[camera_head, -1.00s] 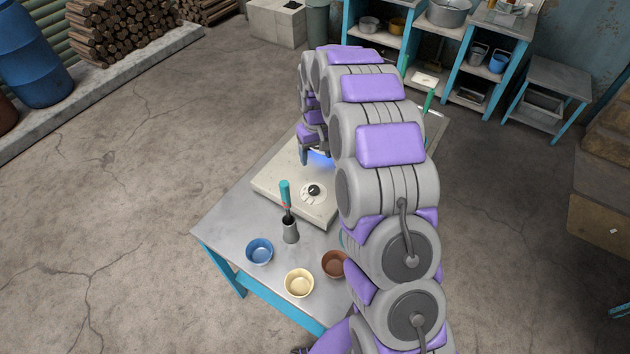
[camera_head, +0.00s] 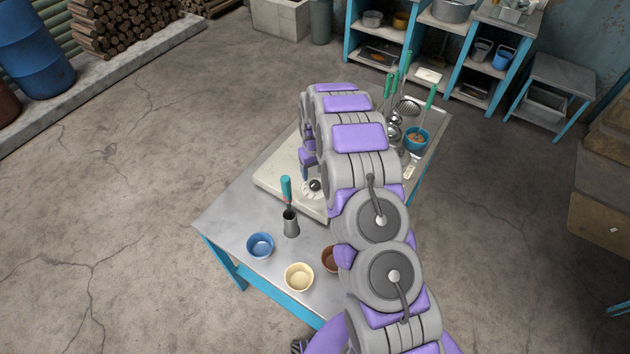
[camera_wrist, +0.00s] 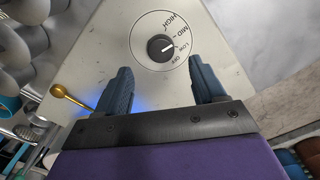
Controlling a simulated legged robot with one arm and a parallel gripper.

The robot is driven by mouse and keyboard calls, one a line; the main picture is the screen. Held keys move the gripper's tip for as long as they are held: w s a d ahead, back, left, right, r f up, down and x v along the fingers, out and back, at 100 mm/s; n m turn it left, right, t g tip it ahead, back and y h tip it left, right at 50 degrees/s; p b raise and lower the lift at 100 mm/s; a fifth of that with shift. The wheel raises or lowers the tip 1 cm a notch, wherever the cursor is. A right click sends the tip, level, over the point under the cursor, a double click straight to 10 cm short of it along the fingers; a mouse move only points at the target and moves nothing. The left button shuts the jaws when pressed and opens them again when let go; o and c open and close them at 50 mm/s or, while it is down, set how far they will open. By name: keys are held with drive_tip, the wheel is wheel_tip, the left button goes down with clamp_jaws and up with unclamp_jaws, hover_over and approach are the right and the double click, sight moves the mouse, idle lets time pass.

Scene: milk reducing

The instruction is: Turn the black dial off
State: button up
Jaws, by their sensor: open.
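The black dial (camera_head: 315,184) sits on the pale stove plate (camera_head: 280,182) on the table. In the wrist view the dial (camera_wrist: 160,47) is ringed by the words OFF, LOW, MID and HIGH. Its white mark seems to point toward LOW. My gripper (camera_wrist: 160,73) is open and empty, with its two dark fingers to either side of and just short of the dial. In the head view my gripper (camera_head: 306,171) is close behind the dial. Blue light glows on the plate (camera_wrist: 115,50) behind the fingers.
A blue bowl (camera_head: 260,246), a cream bowl (camera_head: 299,277) and a partly hidden brown bowl (camera_head: 329,259) stand in front. Utensils and a filled blue bowl (camera_head: 416,140) are at the far right.

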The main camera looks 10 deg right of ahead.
sight(315, 184)
drive_tip(key=shift+a+f, duration=0.1)
drive_tip(key=shift+f, duration=3)
drive_tip(key=shift+c, duration=0.4)
drive_tip(key=c, duration=1)
